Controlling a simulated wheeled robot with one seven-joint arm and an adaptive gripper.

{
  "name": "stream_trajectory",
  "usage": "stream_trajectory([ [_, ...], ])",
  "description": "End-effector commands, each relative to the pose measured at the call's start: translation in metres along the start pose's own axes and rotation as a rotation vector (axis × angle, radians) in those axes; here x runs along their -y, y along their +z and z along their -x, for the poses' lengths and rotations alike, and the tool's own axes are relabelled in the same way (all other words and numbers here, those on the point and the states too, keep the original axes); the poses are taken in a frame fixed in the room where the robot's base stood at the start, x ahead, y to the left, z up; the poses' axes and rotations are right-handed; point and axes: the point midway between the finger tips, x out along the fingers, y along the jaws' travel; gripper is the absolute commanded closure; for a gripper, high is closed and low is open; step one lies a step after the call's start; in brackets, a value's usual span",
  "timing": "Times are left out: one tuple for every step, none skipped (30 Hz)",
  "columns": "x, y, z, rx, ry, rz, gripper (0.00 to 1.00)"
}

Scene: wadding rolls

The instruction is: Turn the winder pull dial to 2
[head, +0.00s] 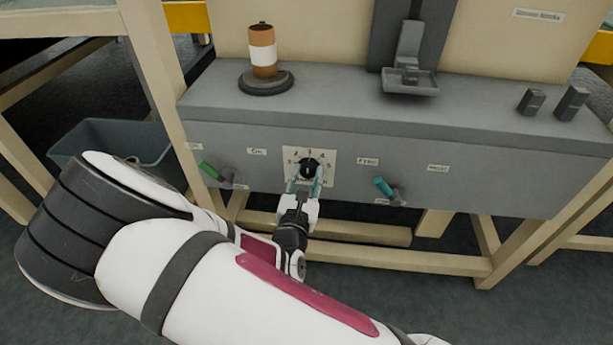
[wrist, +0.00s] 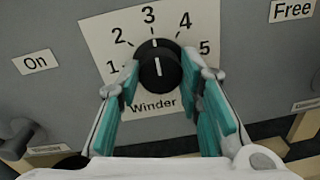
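The winder dial (head: 309,168) is a round black knob on a white plate (head: 326,157) numbered 1 to 5, on the front of the grey bench. In the wrist view the dial (wrist: 158,70) has a white pointer line that stands nearly upright, toward the 3. The number 2 is up and left of it. My gripper (head: 305,180) reaches the dial from below. In the wrist view its teal fingers (wrist: 159,66) stand apart, one at each side of the dial. I cannot tell whether the tips touch it.
A brown roll with a white band (head: 263,52) stands on the bench top. A grey bin (head: 115,143) is at the left. Wooden beams run below the panel.

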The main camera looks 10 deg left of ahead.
Motion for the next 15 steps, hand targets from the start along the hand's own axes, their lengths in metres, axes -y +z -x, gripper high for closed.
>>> stream_trajectory([
  [0.0, -0.0001, 0.0, 0.0, 0.0, 0.0, 0.95],
  [0.0, -0.0001, 0.0, 0.0, 0.0, 0.001, 0.95],
  [0.0001, 0.0, 0.0, 0.0, 0.0, 0.003, 0.95],
  [0.0001, 0.0001, 0.0, 0.0, 0.0, 0.006, 0.95],
  [0.0001, 0.0002, 0.0, 0.0, 0.0, 0.01, 0.95],
  [0.0002, 0.0003, 0.0001, 0.0, -0.001, 0.018, 0.95],
  [0.0002, 0.0004, 0.0001, 0.0, -0.001, 0.025, 0.95],
  [0.0003, 0.0006, 0.0001, 0.0, -0.001, 0.033, 0.95],
  [0.0002, 0.0009, 0.0002, 0.001, -0.001, 0.048, 0.95],
  [0.0, 0.0011, 0.0002, 0.001, -0.001, 0.061, 0.95],
  [-0.0002, 0.0013, 0.0003, 0.002, 0.0, 0.075, 0.95],
  [-0.0002, 0.0015, 0.0003, 0.003, 0.0, 0.098, 0.95],
  [-0.0002, 0.0017, 0.0004, 0.004, 0.0, 0.117, 0.95],
  [-0.0002, 0.0019, 0.0005, 0.005, 0.001, 0.137, 0.95],
  [-0.0004, 0.0023, 0.0006, 0.006, 0.001, 0.166, 0.95],
])
